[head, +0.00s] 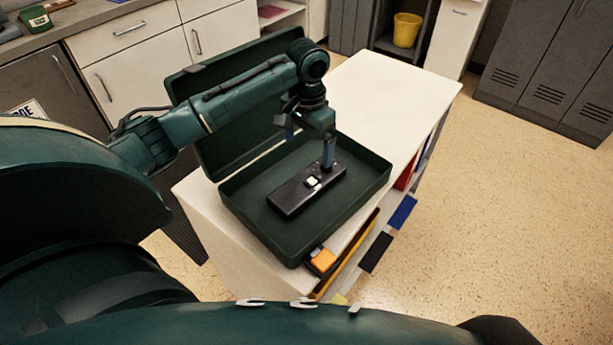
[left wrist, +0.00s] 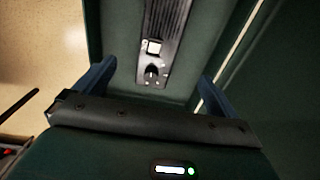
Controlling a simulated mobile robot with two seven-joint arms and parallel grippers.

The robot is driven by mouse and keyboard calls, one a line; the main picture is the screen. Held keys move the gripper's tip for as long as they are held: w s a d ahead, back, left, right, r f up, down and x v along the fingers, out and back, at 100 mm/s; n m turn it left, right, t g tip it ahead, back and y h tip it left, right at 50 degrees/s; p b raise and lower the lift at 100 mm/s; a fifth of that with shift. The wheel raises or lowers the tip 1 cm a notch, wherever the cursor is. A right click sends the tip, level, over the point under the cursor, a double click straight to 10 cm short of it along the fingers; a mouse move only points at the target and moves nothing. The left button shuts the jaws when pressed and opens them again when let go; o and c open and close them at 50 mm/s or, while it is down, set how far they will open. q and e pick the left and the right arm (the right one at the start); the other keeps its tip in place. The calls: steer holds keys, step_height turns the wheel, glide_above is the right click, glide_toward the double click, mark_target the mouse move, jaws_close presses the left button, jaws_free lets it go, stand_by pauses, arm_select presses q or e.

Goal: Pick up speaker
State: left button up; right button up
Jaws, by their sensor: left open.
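The speaker (head: 290,198) is a long black box with a small pale square on top, lying in an open dark green case (head: 380,184). In the left wrist view the speaker (left wrist: 179,22) shows a ribbed top, the pale square and a dark knob. My left gripper (head: 309,149) is above the far end of the speaker, pointing down, with its blue fingers apart. In the left wrist view the fingers of the left gripper (left wrist: 158,82) stand wide on either side of the speaker's line, with nothing between them. My right gripper is not in view.
The case stands on a white cabinet top (head: 385,90), its lid (head: 222,135) raised on the left. The cabinet top beyond the case is clear. Binders and an orange item (head: 323,260) sit on the shelf below. A yellow bin (head: 406,30) and grey lockers (head: 545,75) stand behind.

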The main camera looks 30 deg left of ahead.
arm_select(q)
glide_above(309, 178)
steer(key=f, duration=0.7)
steer(key=shift+s, duration=0.4)
steer(key=shift+w+f, duration=0.2)
steer(key=shift+f, duration=1.15)
steer(key=shift+w+f, duration=0.15)
steer(key=shift+f, duration=1.2)
steer(key=shift+r, duration=0.1)
steer(key=c, duration=1.5)
